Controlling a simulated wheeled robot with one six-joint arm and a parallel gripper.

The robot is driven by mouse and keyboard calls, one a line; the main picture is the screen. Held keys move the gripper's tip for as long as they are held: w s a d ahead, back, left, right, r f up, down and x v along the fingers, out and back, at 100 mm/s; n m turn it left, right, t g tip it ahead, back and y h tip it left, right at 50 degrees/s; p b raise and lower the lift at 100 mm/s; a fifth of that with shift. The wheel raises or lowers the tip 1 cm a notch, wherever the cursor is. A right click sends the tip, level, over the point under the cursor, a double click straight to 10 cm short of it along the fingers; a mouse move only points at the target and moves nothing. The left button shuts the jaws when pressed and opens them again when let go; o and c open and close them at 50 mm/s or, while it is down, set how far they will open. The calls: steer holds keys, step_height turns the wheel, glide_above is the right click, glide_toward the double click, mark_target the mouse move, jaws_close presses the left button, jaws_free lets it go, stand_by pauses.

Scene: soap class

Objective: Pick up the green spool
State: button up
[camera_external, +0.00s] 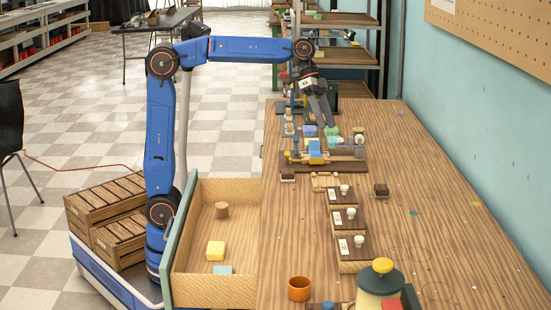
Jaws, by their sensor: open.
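My gripper (328,122) points down over the far part of the wooden bench, with its jaws open. A small green piece (332,131) lies just below the fingertips, and it may be the green spool; its shape is too small to tell. A gap between it and the fingers cannot be made out. A purple piece (310,131) is to its left and a light-blue block (314,146) is in front of it. The fingers partly hide what lies behind them.
A dark wooden board (350,165) carries the small coloured pieces. Several small dark trays (352,247) with white pieces stand nearer. An open drawer (190,285) holds a yellow block (216,251) and a brown cylinder (222,210). The bench's right side is mostly clear.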

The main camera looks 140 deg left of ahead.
steer(key=a+f+n+g+y, duration=0.1)
steer(key=a+n+g, duration=0.15)
steer(key=a, duration=0.45)
steer(key=a+f+n+g, duration=0.1)
steer(key=a+n, duration=0.2)
steer(key=a, duration=0.5)
steer(key=n+g+y, duration=0.1)
steer(key=n+g, duration=0.1)
steer(key=n, duration=0.2)
glide_above(359, 129)
steer(key=shift+s+d+f, duration=0.2)
steer(key=shift+d+f, duration=0.25)
steer(key=shift+f, duration=0.25)
steer(key=shift+n, duration=0.25)
steer(key=shift+w+a+f, duration=0.1)
steer(key=shift+a+f, duration=0.05)
steer(key=shift+f, duration=1.1)
steer(key=shift+a+f, duration=0.15)
steer(key=shift+f, duration=1.05)
steer(key=shift+w+a+f, duration=0.1)
steer(key=shift+a+f, duration=0.05)
steer(key=shift+f, duration=1.1)
steer(key=shift+c, duration=0.7)
steer(key=c, duration=0.8)
